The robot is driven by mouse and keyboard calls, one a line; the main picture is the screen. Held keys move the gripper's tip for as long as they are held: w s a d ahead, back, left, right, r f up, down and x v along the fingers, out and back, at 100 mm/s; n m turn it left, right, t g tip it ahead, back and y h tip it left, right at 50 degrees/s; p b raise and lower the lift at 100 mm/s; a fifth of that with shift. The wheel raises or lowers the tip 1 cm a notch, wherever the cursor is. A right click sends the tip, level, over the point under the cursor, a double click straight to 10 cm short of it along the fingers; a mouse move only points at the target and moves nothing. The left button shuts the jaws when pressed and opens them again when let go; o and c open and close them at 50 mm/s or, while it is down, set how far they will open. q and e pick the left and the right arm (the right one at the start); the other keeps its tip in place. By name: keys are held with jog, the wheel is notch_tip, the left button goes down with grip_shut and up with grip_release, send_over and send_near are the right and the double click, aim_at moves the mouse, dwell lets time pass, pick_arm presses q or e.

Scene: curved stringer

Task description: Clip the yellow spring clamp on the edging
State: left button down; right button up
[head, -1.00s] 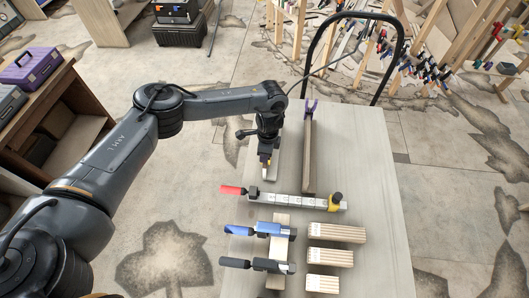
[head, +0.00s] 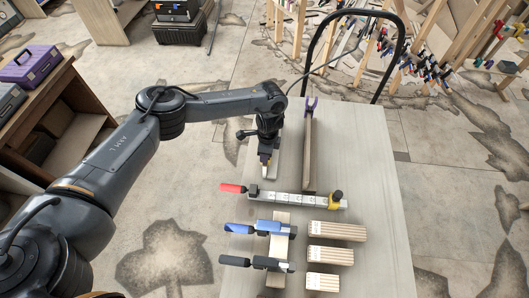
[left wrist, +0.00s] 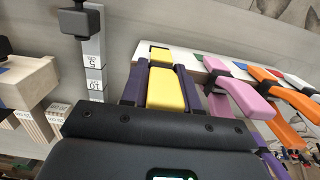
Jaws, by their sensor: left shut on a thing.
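My left gripper (head: 265,163) points down over the left side of the table, left of the long brown curved piece (head: 308,150). It is shut on the yellow spring clamp (left wrist: 166,88), which sits between its two dark fingers in the left wrist view. A purple clamp (head: 311,105) sits at the far end of the brown piece. The edging cannot be clearly told apart from the brown piece. My right gripper is not in view.
A bar clamp with a red handle (head: 232,188) lies across the table nearer the camera. Blue (head: 240,228) and black (head: 236,261) handled clamps and wood block stacks (head: 336,231) lie nearer still. Pink (left wrist: 245,97) and orange (left wrist: 285,115) clamps sit beside my gripper. The table's right side (head: 368,160) is clear.

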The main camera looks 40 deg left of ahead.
pick_arm(q)
jog(key=shift+f, duration=0.15)
jog(key=c, duration=0.9)
grip_release()
jog(key=shift+a, duration=0.1)
jog(key=shift+o, duration=0.6)
jog(key=shift+s+f, duration=0.1)
jog(key=shift+s, duration=0.05)
jog(key=shift+a+f, duration=0.15)
jog(key=shift+r, duration=0.35)
notch_tip(320, 180, up, 11)
jog(key=d+p, duration=0.1)
jog(key=shift+w+d, duration=0.15)
jog(key=shift+w, duration=0.15)
